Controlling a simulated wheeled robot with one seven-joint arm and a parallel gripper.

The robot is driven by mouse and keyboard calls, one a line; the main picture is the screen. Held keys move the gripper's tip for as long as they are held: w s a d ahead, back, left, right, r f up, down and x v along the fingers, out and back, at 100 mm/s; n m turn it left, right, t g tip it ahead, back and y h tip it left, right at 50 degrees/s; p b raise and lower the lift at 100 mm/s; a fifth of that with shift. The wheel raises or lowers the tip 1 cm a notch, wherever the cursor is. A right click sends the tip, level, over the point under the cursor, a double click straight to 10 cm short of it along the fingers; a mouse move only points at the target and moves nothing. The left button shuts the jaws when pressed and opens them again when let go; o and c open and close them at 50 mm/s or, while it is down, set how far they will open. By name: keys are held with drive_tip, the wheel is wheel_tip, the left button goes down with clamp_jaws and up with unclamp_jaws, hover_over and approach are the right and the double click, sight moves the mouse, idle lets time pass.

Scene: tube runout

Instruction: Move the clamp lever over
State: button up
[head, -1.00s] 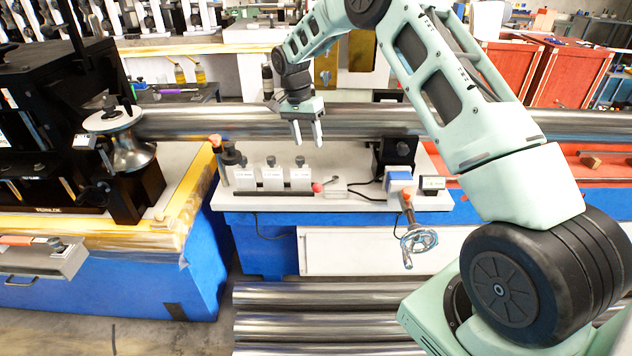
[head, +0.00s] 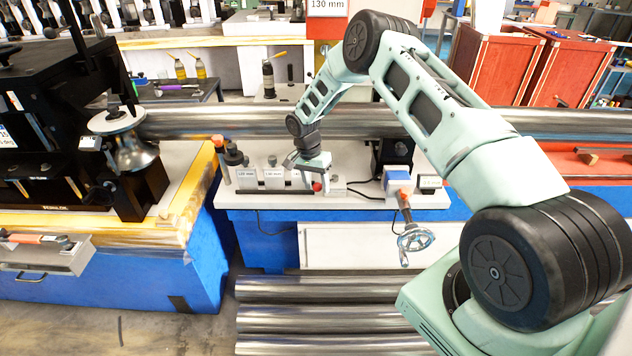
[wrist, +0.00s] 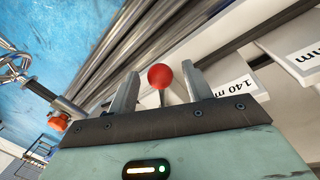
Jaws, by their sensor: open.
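A lever with a red ball knob (head: 318,186) stands on the bench top, at the right end of a row of labelled white blocks. In the wrist view the red knob (wrist: 160,77) sits between the two fingers, with its thin stem running down towards the palm edge. My gripper (head: 311,177) is at the knob in the head view, pointing down, in front of the long steel tube. In the wrist view my gripper (wrist: 160,72) is open, with a gap on both sides of the knob. The lever's base is hidden.
The long steel tube (head: 230,122) runs across behind my gripper. White blocks (head: 272,176) marked in mm stand close on the left. A handwheel (head: 415,238) hangs off the bench's front at the right. More tubes (head: 320,318) lie below.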

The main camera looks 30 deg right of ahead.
clamp_jaws()
drive_tip(key=shift+s, duration=0.15)
drive_tip(key=shift+s+d+n+t+h+b, duration=0.2)
drive_tip(key=shift+s+d+n+b, duration=0.5)
drive_tip(key=shift+n, duration=0.65)
drive_tip(key=shift+s+d+n+t+h+b, duration=0.2)
drive_tip(key=shift+s+d+n, duration=0.25)
drive_tip(key=shift+s+n, duration=0.7)
drive_tip(key=shift+s+d+n+t+h+b, duration=0.15)
drive_tip(key=shift+s+d+n+b, duration=0.5)
drive_tip(key=shift+n, duration=0.85)
unclamp_jaws()
